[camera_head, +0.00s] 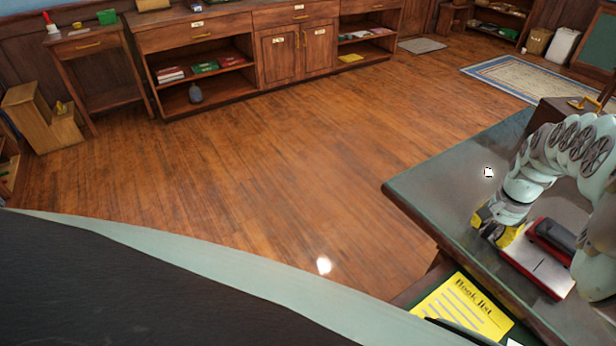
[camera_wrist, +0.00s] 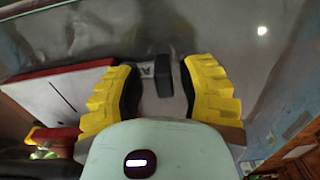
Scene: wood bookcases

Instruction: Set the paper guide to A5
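A red and white device with a dark lever (camera_head: 556,236), seemingly a hole punch (camera_head: 540,263), lies on the dark green tabletop at the right. In the wrist view its pale plate and red edge (camera_wrist: 85,66) show at the left. A small dark block (camera_wrist: 163,74), seemingly the paper guide, stands beside a partly hidden letter "A". My gripper (camera_head: 494,224) is low at the device's left end. In the wrist view my gripper (camera_wrist: 160,78) has its yellow fingers apart, one on each side of the block, with gaps visible. The guide's full size marking is hidden.
The table (camera_head: 440,185) is bare left of my gripper. A yellow book list (camera_head: 465,308) lies at a lower level near the table's front edge. A brown box (camera_head: 552,112) stands at the table's back. Bookcases line the far wall.

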